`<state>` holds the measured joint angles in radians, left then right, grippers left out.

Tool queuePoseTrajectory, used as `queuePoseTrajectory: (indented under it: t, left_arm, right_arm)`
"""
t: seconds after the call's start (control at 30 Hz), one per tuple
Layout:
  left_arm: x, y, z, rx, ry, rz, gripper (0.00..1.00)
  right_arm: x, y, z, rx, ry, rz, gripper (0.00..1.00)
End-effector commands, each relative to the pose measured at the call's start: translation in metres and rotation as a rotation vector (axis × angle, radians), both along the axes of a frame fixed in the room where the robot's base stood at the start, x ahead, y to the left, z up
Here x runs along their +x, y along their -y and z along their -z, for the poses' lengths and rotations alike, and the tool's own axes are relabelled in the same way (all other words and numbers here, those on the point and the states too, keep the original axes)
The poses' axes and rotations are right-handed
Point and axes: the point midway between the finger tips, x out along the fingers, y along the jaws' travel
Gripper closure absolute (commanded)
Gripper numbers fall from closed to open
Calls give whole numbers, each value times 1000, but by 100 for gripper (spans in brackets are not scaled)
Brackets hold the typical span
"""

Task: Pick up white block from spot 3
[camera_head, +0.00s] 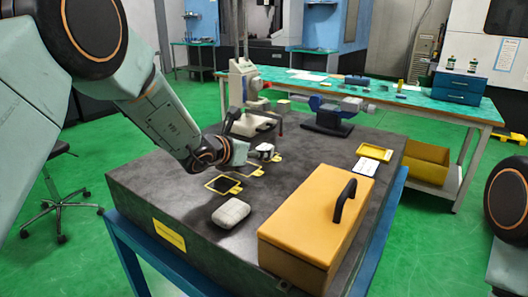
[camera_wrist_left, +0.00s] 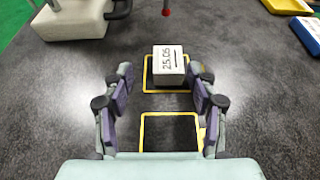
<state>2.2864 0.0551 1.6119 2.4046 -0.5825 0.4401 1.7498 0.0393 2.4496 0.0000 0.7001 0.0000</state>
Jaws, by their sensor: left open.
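A white block (camera_wrist_left: 168,67) marked "25.05" sits in a yellow-outlined square on the dark stone table. In the head view a small white block (camera_head: 265,149) shows just beyond my left gripper (camera_head: 247,153). In the left wrist view my left gripper (camera_wrist_left: 163,78) is open, its two fingers apart on either side of the view, with the block between and slightly beyond the tips. The fingers do not appear to touch it. A nearer yellow-outlined square (camera_wrist_left: 170,116) is empty. No spot numbers are readable. My right gripper is out of view.
A grey-white rounded block (camera_head: 231,213) and an orange box (camera_head: 315,215) with a black handle stand on the stone table (camera_head: 150,190). A white stand (camera_head: 245,85) is behind the gripper. A yellow tray (camera_head: 374,152) lies at the right. A green-topped bench is farther back.

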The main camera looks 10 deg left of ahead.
Motion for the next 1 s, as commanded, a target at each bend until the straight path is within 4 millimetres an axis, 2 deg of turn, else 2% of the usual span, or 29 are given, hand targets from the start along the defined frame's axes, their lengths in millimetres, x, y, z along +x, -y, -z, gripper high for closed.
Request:
queuePoseTrajectory:
  t: [0.03, 0.2, 0.5, 1.0]
  left_arm:
    - [6, 6, 3, 2, 1, 3, 42]
    - [20, 12, 8, 1, 2, 4, 42]
    - [25, 13, 9, 0, 2, 1, 42]
    - [25, 13, 9, 1, 1, 2, 83]
  right_arm:
    - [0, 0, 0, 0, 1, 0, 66]
    - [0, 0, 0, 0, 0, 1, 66]
    - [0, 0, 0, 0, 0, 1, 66]
    - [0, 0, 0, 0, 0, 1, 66]
